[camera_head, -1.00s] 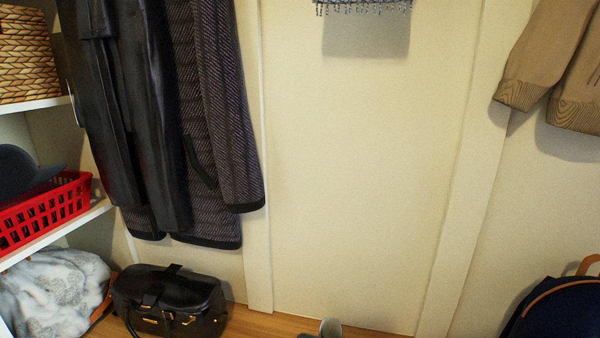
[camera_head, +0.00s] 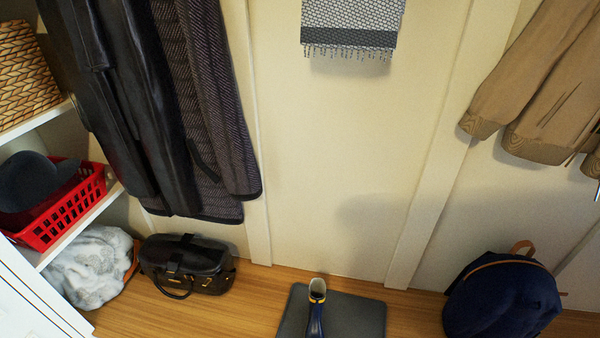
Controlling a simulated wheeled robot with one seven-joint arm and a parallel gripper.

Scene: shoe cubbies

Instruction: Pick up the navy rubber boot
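The navy rubber boot (camera_head: 316,316) stands on a dark grey mat (camera_head: 358,316) at the bottom middle of the head view. It has a yellowish band near its top and a pale inner lining at its open mouth. Its lower part is cut off by the bottom edge of the frame. My gripper is not in view.
A black handbag (camera_head: 188,265) and a grey fluffy item (camera_head: 92,270) are at left, by shelves holding a red basket (camera_head: 62,213). A navy backpack (camera_head: 502,300) stands at right. Dark coats (camera_head: 150,110) and tan garments (camera_head: 540,90) hang above. Wooden floor (camera_head: 250,300) is bare beside the mat.

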